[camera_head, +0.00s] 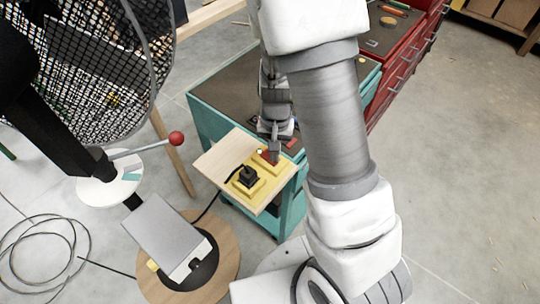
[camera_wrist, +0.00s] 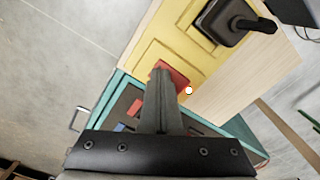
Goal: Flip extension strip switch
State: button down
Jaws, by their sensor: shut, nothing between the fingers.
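The yellow extension strip (camera_head: 250,188) lies on a pale wooden board, with a black plug (camera_head: 248,175) in it. The wrist view also shows the strip (camera_wrist: 188,42) and the plug (camera_wrist: 225,20). The red switch (camera_wrist: 176,74) is at the strip's end, partly hidden by my fingers; a bit of red (camera_head: 266,156) shows in the head view. My gripper (camera_wrist: 162,72) is shut and empty, its tips over or against the switch. I cannot tell whether they touch, nor the switch's position. My gripper (camera_head: 275,156) is also at that end of the strip in the head view.
The board (camera_head: 220,158) rests at the corner of a teal cart (camera_head: 215,90). A large fan (camera_head: 90,65) and a lever with a red knob (camera_head: 176,138) stand at left. A round wooden stool (camera_head: 225,262) is in front. Red drawers (camera_head: 400,65) stand behind.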

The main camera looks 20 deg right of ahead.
jog(key=shift+r, duration=0.1)
notch_tip(320, 180, up, 7)
jog(key=p, duration=0.6)
dwell(0.6)
jog(key=s+r+n+t, duration=0.2)
jog(key=s+r, duration=0.5)
jog(key=r, duration=0.6)
jog(key=s+r+n+t, duration=0.2)
jog(key=s+r, duration=0.5)
jog(key=r, duration=0.6)
jog(key=shift+r+n+t, duration=0.2)
jog(key=shift+n+t, duration=0.2)
jog(key=shift+t, duration=0.4)
